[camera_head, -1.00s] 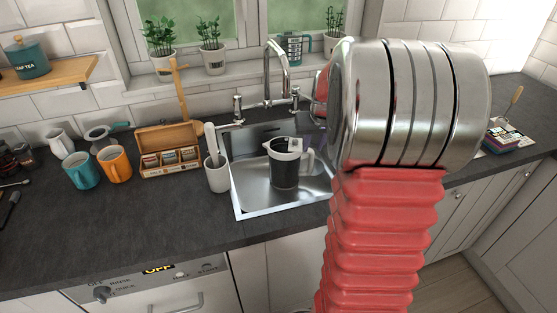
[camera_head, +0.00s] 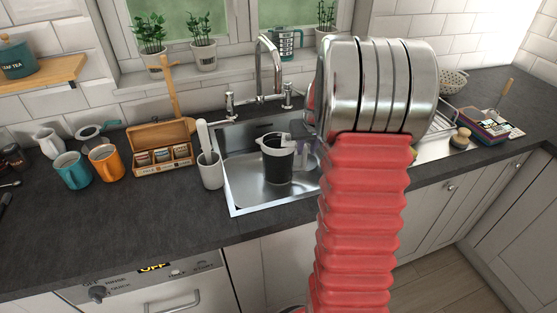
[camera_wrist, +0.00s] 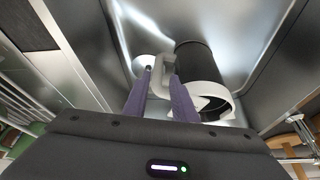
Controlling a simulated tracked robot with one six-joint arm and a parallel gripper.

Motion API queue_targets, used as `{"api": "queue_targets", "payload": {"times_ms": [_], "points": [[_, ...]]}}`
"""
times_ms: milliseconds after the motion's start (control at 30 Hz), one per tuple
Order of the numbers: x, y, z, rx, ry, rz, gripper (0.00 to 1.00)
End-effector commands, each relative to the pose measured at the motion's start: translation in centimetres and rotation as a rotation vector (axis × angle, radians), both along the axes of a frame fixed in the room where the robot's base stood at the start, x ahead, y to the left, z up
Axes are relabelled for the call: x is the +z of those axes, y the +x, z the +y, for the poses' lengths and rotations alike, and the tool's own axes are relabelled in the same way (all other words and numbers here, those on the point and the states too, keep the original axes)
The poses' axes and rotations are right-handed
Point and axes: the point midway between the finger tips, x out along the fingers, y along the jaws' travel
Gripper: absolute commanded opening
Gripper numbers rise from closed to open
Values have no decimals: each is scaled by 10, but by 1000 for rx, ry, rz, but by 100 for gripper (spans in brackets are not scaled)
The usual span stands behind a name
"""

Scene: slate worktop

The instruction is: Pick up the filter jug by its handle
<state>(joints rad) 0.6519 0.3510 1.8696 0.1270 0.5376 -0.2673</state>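The filter jug (camera_head: 277,165) stands upright in the sink, with a dark body and a white rim and lid. Its handle is on the right, where my purple fingers (camera_head: 308,152) partly cover it. In the wrist view the jug's dark body (camera_wrist: 196,62) and the white handle (camera_wrist: 160,72) show. My gripper (camera_wrist: 162,76) is open, one purple finger on each side of the handle. A small gap seems to remain; contact is hard to tell. My arm hides most of the gripper in the head view.
The steel sink (camera_head: 243,202) surrounds the jug, with the tap (camera_head: 271,65) behind it. A white holder (camera_head: 210,172) stands left of the sink. A wooden tea box (camera_head: 163,150) and mugs (camera_head: 106,162) stand further left. The front left worktop is clear.

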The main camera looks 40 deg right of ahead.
Motion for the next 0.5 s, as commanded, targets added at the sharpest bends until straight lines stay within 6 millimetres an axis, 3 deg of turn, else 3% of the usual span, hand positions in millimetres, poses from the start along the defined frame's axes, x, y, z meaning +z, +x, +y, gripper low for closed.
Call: {"api": "queue_targets", "payload": {"times_ms": [200, 500], "points": [[-23, 9, -4, -1, 0, 0, 25], [-27, 10, -5, -1, 0, -1, 25]]}}
